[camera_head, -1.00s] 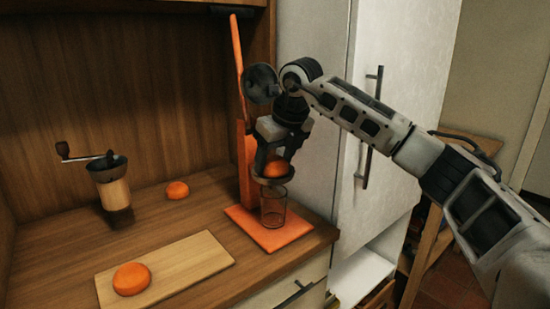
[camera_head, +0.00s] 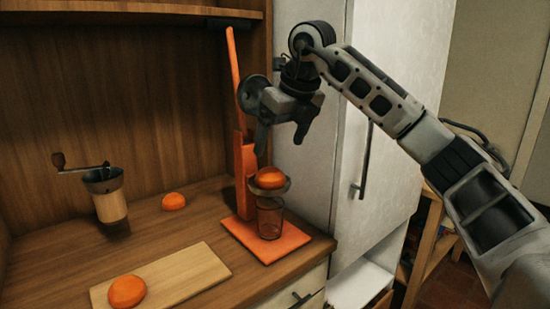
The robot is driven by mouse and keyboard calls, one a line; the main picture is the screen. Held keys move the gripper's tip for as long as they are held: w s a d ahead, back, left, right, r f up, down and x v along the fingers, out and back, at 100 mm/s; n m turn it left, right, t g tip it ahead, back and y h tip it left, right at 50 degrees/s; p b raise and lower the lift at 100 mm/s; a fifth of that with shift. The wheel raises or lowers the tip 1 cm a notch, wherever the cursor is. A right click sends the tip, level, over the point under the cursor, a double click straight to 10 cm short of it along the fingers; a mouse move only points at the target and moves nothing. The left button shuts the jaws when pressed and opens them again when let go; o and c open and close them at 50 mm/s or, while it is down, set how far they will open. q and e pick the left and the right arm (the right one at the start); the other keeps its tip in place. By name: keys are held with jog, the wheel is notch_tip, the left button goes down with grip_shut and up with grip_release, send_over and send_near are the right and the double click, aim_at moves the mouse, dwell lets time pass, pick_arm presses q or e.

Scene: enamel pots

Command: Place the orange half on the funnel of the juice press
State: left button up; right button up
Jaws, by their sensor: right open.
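An orange half (camera_head: 271,177) rests on the funnel (camera_head: 269,189) of the orange juice press (camera_head: 244,160), dome up. A clear glass (camera_head: 270,217) stands under the funnel on the press's base plate (camera_head: 289,241). My right gripper (camera_head: 281,143) is open and empty, above the orange half and apart from it, fingers pointing down. The press's long lever (camera_head: 234,75) is raised behind my right gripper. My left gripper is not in view.
Another orange half (camera_head: 127,291) lies on the cutting board (camera_head: 195,275) at the front left. One more (camera_head: 174,201) lies on the counter. A coffee grinder (camera_head: 110,203) stands at the left. A white fridge (camera_head: 390,150) stands right of the counter.

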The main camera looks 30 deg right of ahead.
jog(key=shift+v, duration=1.8)
